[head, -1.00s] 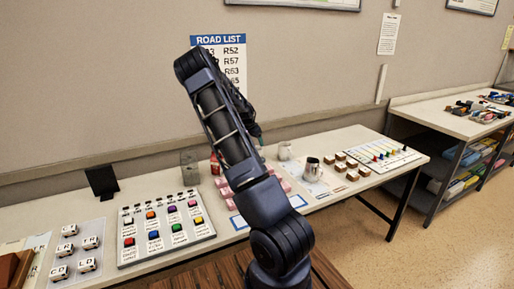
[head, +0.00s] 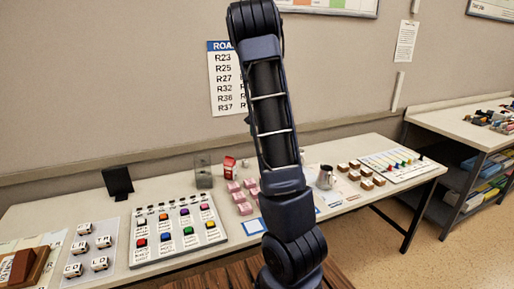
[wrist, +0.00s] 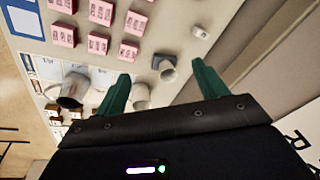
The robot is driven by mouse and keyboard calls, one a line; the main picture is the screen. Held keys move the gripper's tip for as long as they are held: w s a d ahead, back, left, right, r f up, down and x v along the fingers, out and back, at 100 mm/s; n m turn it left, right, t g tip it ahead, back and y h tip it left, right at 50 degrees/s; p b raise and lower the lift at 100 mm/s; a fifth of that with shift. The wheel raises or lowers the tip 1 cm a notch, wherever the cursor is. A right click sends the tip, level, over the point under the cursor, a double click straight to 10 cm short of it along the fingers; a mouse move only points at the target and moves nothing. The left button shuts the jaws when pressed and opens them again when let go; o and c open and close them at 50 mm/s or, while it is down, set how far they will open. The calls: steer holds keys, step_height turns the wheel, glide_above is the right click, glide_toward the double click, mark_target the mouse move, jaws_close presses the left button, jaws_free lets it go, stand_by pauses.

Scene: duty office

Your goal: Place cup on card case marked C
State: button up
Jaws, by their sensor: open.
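My gripper (wrist: 163,85) shows in the wrist view with its green fingers apart and nothing held between them. A white cup (wrist: 141,97) stands on the table beyond the left finger, apart from it as far as I can tell. A metal pitcher (wrist: 72,92) is left of it and shows in the head view (head: 326,177). A small dark blue item (wrist: 163,63) with a grey round piece beside it lies beyond the fingers. Several pink blocks with printed faces (wrist: 100,11) stand in rows, also in the head view (head: 240,197). I cannot read a C on any. My arm hides the gripper in the head view.
Brown blocks with pale tops (head: 366,184) and a board with coloured pegs (head: 398,163) are on the right. A wall stands behind.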

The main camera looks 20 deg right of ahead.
steer(key=s+a+r+n+t+y, duration=0.1)
steer(key=s+a+r+n, duration=0.3)
steer(key=s, duration=0.5)
steer(key=s+a+r+n, duration=0.1)
steer(key=s+a+r, duration=0.5)
steer(key=s, duration=0.3)
steer(key=s+a+r+n+t+y, duration=0.1)
steer(key=s+a+r+n, duration=0.3)
steer(key=s, duration=0.6)
steer(key=s+a+n+h, duration=0.1)
steer(key=s+a, duration=0.3)
steer(key=s, duration=0.6)
steer(key=shift+s+r+n, duration=0.2)
steer(key=shift+s+n, duration=0.05)
steer(key=shift+n, duration=0.15)
